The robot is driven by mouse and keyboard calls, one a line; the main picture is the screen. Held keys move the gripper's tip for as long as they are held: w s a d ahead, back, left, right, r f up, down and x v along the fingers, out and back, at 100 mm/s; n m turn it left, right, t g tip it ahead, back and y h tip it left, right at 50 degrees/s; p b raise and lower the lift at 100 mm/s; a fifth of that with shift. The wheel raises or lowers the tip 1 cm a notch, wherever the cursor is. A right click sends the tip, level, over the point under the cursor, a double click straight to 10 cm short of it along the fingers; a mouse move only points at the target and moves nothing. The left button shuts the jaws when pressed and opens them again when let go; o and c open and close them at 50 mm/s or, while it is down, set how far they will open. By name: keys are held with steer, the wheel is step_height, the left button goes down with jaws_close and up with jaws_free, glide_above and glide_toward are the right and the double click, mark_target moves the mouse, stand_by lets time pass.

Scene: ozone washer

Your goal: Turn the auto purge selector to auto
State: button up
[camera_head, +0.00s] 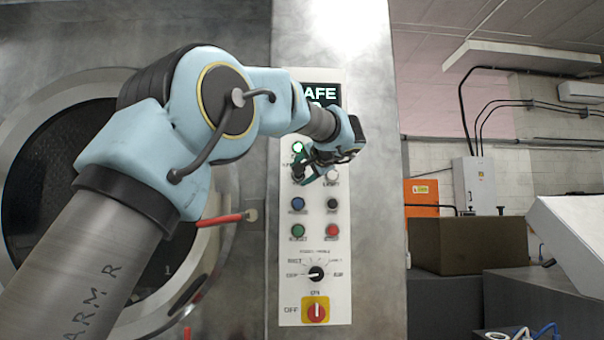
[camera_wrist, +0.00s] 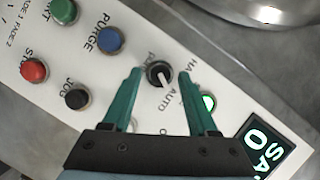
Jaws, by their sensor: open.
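The auto purge selector is a round black knob with a white pointer mark, seen in the wrist view (camera_wrist: 158,75) on the pale control panel (camera_wrist: 225,92). Lettering around it includes AUTO and HAND. The pointer slants down in the wrist view, toward the AUTO lettering; I cannot tell its exact setting. My gripper (camera_wrist: 161,72) is open, with one teal finger on either side of the knob. I cannot tell whether the fingers touch it. In the head view my gripper (camera_head: 308,174) is at the upper panel and hides most of the selector.
A lit green lamp (camera_wrist: 208,102) sits close to one finger. Blue (camera_wrist: 110,40), black (camera_wrist: 76,98) and red (camera_wrist: 34,71) buttons are nearby. A lit display (camera_wrist: 265,148) is beyond. In the head view, a rotary dial (camera_head: 316,273) and red-yellow switch (camera_head: 316,312) sit lower.

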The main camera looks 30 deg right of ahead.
steer(key=d+b+v, duration=0.1)
steer(key=b+v, duration=0.2)
steer(key=v, duration=0.7)
steer(key=shift+s+a, duration=0.4)
steer(key=shift+a, duration=0.1)
steer(key=w+a+f+g+y, duration=0.1)
steer(key=w+a+f+g, duration=0.1)
steer(key=w+a+f, duration=0.3)
steer(key=w+a+f+g, duration=0.1)
steer(key=a+f, duration=0.1)
steer(key=f, duration=0.5)
steer(key=w+a+f+g+y, duration=0.1)
steer(key=w+a+f+g, duration=0.1)
steer(key=w+a+f, duration=0.3)
steer(key=s+a+f+n+g, duration=0.1)
steer(key=a+f+n+g, duration=0.25)
steer(key=a+f, duration=0.95)
steer(key=s+a+f+n+g+p, duration=0.1)
steer(key=s+a+f+n+g, duration=0.4)
steer(key=s+a+f, duration=1.3)
step_height(320, 180, down, 4)
steer(key=a+n, duration=0.1)
steer(key=n, duration=0.3)
steer(key=shift+a+g+h+p, duration=0.3)
steer(key=shift+g+h+p, duration=0.05)
steer(key=shift+h, duration=0.05)
steer(key=shift+o, duration=0.2)
